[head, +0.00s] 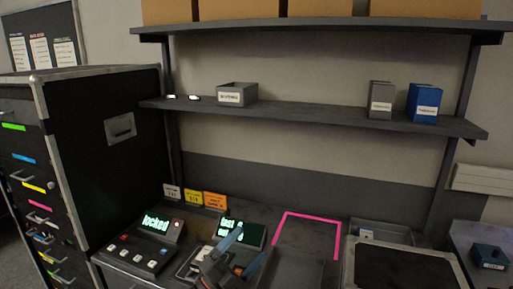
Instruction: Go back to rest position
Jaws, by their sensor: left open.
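My left gripper (243,250) reaches up from the bottom edge, over the bench (300,272). It is open, with a gap between its fingers, and I see nothing held in it. It partly covers the small screen (229,226) with green text behind it. My right gripper is not in view.
A control box (146,255) with a screen reading "locked" (155,223) is left of the gripper. A pink outline (312,217) marks the bench to the right, beside a dark case (400,268). A drawer cabinet (105,150) stands left. Shelves (310,118) hang above.

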